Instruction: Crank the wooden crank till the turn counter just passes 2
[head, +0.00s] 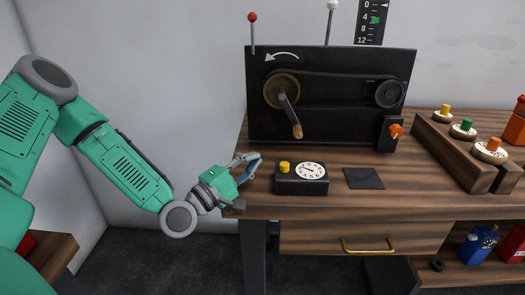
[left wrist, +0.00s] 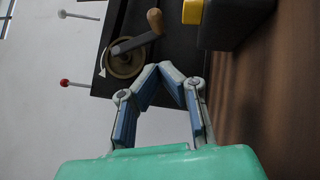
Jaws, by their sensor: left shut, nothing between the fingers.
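The wooden crank handle (head: 297,131) hangs at the lower right end of its metal arm on a brass wheel (head: 272,92), on the front of the black dynamo panel (head: 340,130). The handle also shows at the top of the left wrist view (left wrist: 155,20). My left gripper (head: 256,160) is shut and empty, below and left of the handle and apart from it, at the table's left edge. Its fingertips (left wrist: 168,69) meet in the wrist view. A black box with a white round dial (head: 310,170) and yellow button stands right of the gripper. My right gripper is out of view.
A white arrow above the wheel curves left. A dark scale (head: 370,22) marked 0 to 12 hangs behind the panel. A flat black square (head: 363,178) lies right of the dial box. A wooden rack (head: 450,153) with knobbed discs stands at the right.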

